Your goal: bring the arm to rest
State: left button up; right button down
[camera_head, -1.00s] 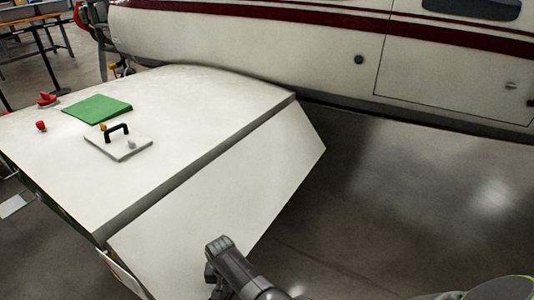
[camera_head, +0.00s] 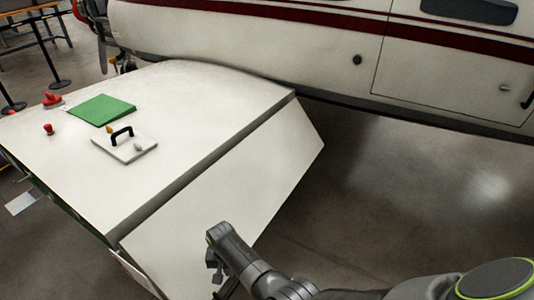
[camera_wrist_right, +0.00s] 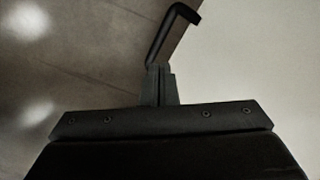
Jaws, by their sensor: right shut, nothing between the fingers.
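My right arm (camera_head: 255,275) comes in from the bottom right of the head view. Its dark gripper (camera_head: 215,272) hangs at the arm's end, in front of the sloping white panel (camera_head: 225,190). In the right wrist view the gripper's fingers (camera_wrist_right: 159,86) are together with nothing between them. That view also shows the pale panel (camera_wrist_right: 250,60) on the right and the grey floor (camera_wrist_right: 60,70) on the left. I cannot tell how far the gripper is from the panel. My left gripper is in neither view.
On the white top (camera_head: 190,95) lie a green pad (camera_head: 101,110), a plate with a black handle (camera_head: 125,149) and red pieces (camera_head: 48,129). A white aircraft body with a red stripe (camera_head: 300,45) stands behind. The floor (camera_head: 420,190) at right is clear. A dark bent bar (camera_wrist_right: 172,32) shows in the wrist view.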

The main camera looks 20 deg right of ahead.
jog(key=shift+f, duration=0.1)
dwell(0.3)
jog(key=s+d+f+b, duration=0.1)
jog(key=s+d+f, duration=0.6)
jog(key=s+f, duration=0.45)
jog(key=s+d+f+n, duration=0.1)
jog(key=s+d+f, duration=0.3)
jog(key=s, duration=0.7)
jog(key=s+d+f+n+b, duration=0.1)
jog(key=s+d+f, duration=0.4)
jog(key=s, duration=0.6)
jog(key=s+d+f+n+t+h, duration=0.1)
jog(key=s+d+f, duration=0.4)
jog(key=s, duration=0.5)
jog(key=d+n, duration=0.1)
jog(key=d, duration=0.1)
jog(key=shift+s+d, duration=0.4)
